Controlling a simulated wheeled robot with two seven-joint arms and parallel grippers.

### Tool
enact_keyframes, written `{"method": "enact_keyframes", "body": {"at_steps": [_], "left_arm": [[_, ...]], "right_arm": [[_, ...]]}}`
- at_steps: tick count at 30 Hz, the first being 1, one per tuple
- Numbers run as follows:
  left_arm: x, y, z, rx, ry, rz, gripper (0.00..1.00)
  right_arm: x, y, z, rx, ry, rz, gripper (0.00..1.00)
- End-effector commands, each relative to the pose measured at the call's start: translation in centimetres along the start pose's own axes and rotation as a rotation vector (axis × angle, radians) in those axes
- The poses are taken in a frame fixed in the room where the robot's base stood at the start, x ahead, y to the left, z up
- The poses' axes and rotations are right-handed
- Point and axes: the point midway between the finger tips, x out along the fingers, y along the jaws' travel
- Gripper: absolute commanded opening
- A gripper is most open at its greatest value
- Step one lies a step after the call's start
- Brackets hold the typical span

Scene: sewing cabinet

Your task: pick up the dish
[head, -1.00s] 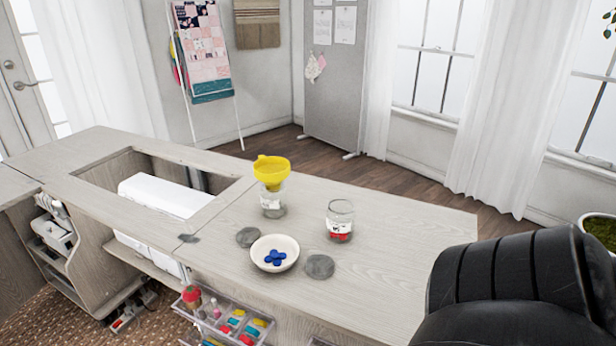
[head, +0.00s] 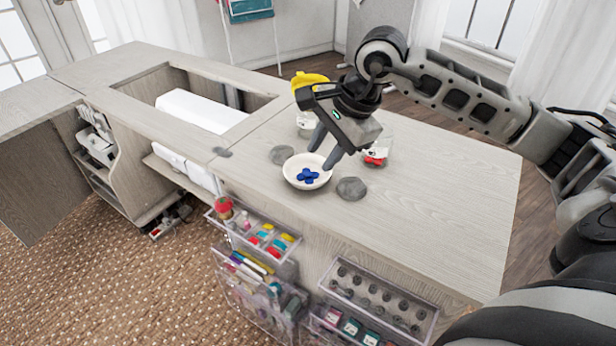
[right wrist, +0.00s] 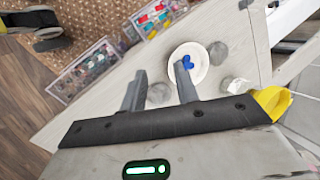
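A small off-white dish (head: 290,178) holding several blue buttons (head: 308,176) sits on the wooden cabinet top. It also shows in the right wrist view (right wrist: 200,71). My right gripper (head: 321,153) is over the dish's far right rim, pointing down. In the right wrist view its two fingers (right wrist: 159,72) are apart with nothing between them. One finger overlaps the dish's edge there, and the other lies clear of the dish. I cannot tell whether a finger touches the rim.
A jar with red contents (head: 376,157) stands right of the gripper. Grey discs (head: 282,155) (head: 351,188) flank the dish. Clear drawers (head: 375,300) stick out at the front. The right tabletop is clear.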

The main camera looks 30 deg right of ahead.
Motion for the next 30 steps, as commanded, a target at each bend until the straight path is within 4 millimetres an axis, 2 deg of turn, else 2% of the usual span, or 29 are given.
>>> {"method": "enact_keyframes", "body": {"at_steps": [1,5,8,18,26,30], "left_arm": [[0.0,0.0,0.1,-0.002,-0.001,0.000,0.36],[0.0,0.0,0.2,-0.003,-0.003,0.000,0.36],[-0.1,0.0,0.1,-0.003,-0.003,0.000,0.36],[-0.2,0.0,-0.1,0.001,-0.002,-0.003,0.36],[-0.2,0.0,0.0,0.002,-0.004,-0.004,0.36],[-0.4,0.0,-0.2,0.006,-0.007,-0.006,0.36]], "right_arm": [[-1.1,-0.4,-1.7,-0.021,0.077,-0.011,0.31],[-1.7,-0.7,-3.8,-0.044,0.171,-0.011,0.31],[-0.2,-0.7,-4.3,-0.045,0.178,-0.006,0.31],[6.6,-0.8,-5.4,-0.043,0.174,-0.009,0.31],[8.6,-0.8,-5.7,-0.044,0.173,-0.011,0.31],[10.4,-0.7,-6.2,-0.041,0.171,-0.009,0.31]]}}
